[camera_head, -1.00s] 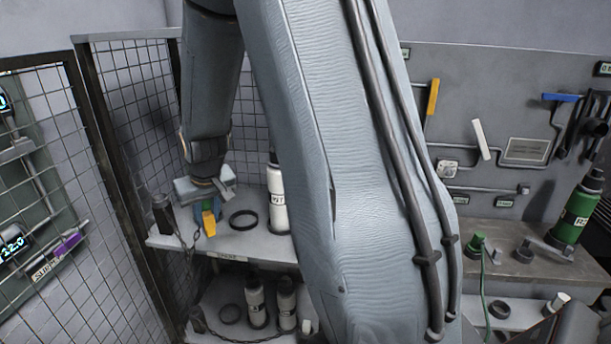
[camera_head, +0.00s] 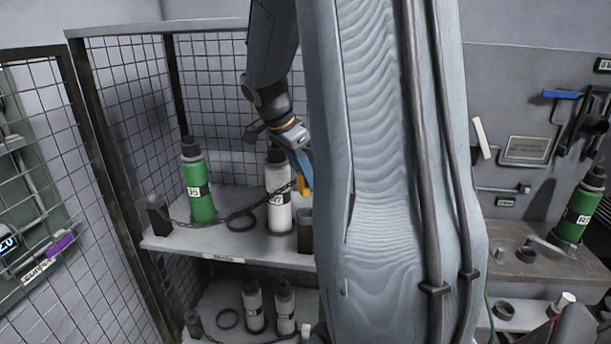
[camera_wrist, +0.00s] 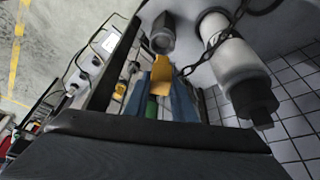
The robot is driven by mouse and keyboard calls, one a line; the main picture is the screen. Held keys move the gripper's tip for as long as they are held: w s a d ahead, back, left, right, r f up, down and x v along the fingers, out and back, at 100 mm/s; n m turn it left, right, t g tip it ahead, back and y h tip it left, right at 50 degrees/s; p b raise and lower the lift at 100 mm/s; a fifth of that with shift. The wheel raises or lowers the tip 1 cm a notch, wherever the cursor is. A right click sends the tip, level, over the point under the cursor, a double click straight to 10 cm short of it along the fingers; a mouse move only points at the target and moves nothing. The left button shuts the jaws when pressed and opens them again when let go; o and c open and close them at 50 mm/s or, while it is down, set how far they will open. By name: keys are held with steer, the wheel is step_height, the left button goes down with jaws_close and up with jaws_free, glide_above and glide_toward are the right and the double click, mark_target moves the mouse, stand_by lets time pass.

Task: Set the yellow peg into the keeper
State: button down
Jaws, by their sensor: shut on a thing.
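The yellow peg (camera_head: 306,187) is between the blue fingers of my gripper (camera_head: 301,164), on the upper shelf's right side, partly hidden by my arm. In the wrist view the peg (camera_wrist: 161,74) shows between both fingers (camera_wrist: 160,95). A dark post with an open-looking top, likely the keeper (camera_head: 305,230), stands at the shelf's front right, below the peg. In the wrist view this post (camera_wrist: 162,36) lies just beyond the peg's tip; the peg appears outside it. A chain (camera_head: 255,207) runs from the left dark post (camera_head: 158,214) up to the peg.
A green bottle (camera_head: 198,183) and a white bottle (camera_head: 278,196) stand on the upper shelf (camera_head: 225,242) behind the chain. Mesh panels (camera_head: 125,110) close the left and back. Lower bottles (camera_head: 254,308) stand underneath.

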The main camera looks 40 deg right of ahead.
mark_target(304, 195)
steer(key=shift+s+d, duration=0.15)
steer(key=shift+d, duration=0.1)
steer(key=shift+f+b, duration=1.1)
steer(key=shift+f, duration=0.95)
steer(key=shift+b, duration=0.4)
steer(key=shift+f, duration=0.1)
steer(key=shift+f+b, duration=1.65)
steer(key=shift+f, duration=0.05)
steer(key=c, duration=1.4)
jaws_free()
